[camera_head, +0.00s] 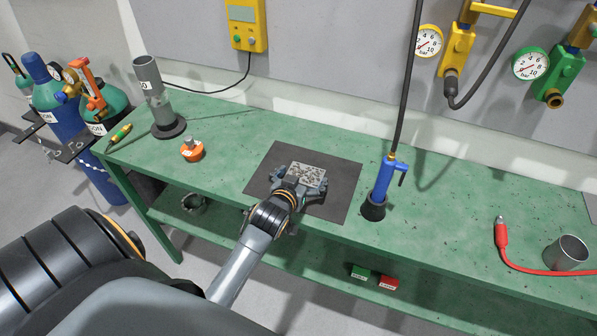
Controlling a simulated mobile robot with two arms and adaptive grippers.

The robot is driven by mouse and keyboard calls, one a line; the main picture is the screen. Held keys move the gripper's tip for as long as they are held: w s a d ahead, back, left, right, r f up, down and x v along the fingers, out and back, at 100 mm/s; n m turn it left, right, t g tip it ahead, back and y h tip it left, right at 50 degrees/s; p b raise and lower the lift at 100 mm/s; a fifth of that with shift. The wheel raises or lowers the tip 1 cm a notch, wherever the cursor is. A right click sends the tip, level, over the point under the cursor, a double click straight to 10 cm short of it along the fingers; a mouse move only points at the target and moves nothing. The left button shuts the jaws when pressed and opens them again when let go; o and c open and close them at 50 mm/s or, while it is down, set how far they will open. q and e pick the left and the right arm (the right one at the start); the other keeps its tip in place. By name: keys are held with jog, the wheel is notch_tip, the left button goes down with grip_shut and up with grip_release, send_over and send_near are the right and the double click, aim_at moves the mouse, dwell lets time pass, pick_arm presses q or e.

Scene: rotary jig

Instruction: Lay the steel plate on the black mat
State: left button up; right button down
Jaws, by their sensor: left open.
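The steel plate (308,174) is a small grey square with dark marks. It is over the black mat (336,205), near the mat's middle, and appears to lie flat; I cannot tell for sure whether it touches the mat. The black mat lies on the green bench. My left gripper (299,180) reaches in from the front, with its open fingers on either side of the plate's near part. The gripper and wrist hide part of the mat's near left area. My right gripper is not in view.
A blue tool (384,180) in a black holder stands just right of the mat. An orange object (192,150) and a grey tube on a round base (152,90) stand left. A red torch (501,235) and metal cup (566,253) are at right. Gas cylinders (55,95) stand beyond the bench's left end.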

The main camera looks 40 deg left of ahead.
pick_arm(q)
jog(key=b+v, duration=0.1)
jog(key=v, duration=1.1)
